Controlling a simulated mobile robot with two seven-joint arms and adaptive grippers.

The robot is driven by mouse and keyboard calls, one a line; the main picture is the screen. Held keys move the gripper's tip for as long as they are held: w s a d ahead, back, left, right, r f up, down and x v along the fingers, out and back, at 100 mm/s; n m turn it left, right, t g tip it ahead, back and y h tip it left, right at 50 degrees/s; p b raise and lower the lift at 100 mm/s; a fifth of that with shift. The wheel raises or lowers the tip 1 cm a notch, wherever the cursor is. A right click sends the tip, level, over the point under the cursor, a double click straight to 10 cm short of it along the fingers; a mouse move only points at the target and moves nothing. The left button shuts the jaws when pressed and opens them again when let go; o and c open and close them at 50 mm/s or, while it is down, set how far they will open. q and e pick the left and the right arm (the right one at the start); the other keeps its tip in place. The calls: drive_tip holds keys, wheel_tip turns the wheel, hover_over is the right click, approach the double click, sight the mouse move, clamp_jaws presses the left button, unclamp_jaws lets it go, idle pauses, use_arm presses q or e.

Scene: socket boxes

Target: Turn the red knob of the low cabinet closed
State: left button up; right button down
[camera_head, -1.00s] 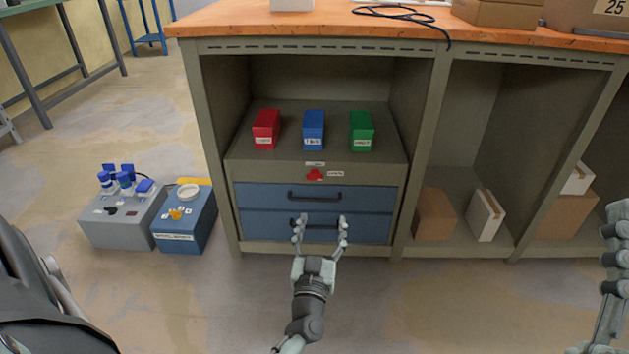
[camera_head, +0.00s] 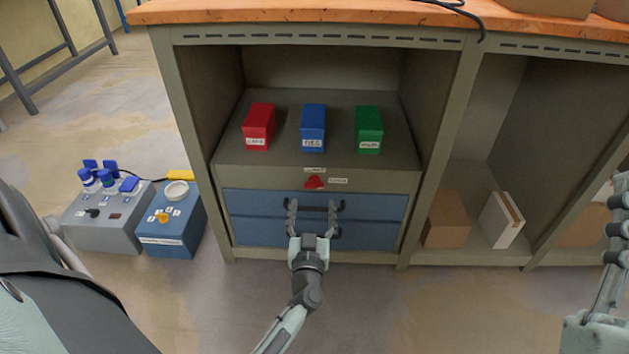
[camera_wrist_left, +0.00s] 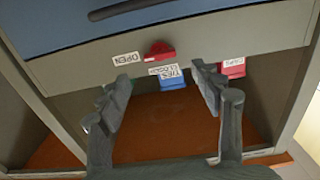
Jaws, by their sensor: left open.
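The red knob (camera_head: 314,183) is on the grey strip of the low cabinet (camera_head: 230,177), above the blue drawers. In the left wrist view the knob (camera_wrist_left: 158,50) shows upside down between an OPEN label (camera_wrist_left: 126,58) and a CLOSED label (camera_wrist_left: 165,70). My left gripper (camera_head: 314,204) is open and empty. It appears just below the knob in the head view, in front of the upper drawer handle. Its fingers (camera_wrist_left: 160,92) are spread in the wrist view and apart from the knob. My right gripper (camera_head: 617,212) is cut off at the right edge, its opening unclear.
Red (camera_head: 259,126), blue (camera_head: 313,125) and green (camera_head: 369,128) boxes stand on the shelf above the knob. Black handles stick out from the drawers. A grey box (camera_head: 100,222) and a blue box (camera_head: 172,225) stand on the floor at left. Cartons (camera_head: 447,216) are in the right compartment.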

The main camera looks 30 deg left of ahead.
sight(314, 187)
use_arm(q)
drive_tip(key=b+x, duration=0.1)
drive_tip(key=x, duration=0.6)
use_arm(e)
drive_tip(key=s+r+t, duration=0.1)
drive_tip(key=s+d+r+t, duration=0.1)
drive_tip(key=shift+s+d+r+t, duration=0.15)
drive_tip(key=shift+s+d+t, duration=0.05)
drive_tip(key=shift+d+t, duration=0.1)
use_arm(q)
drive_tip(key=c, duration=1.2)
drive_tip(key=shift+o, duration=0.2)
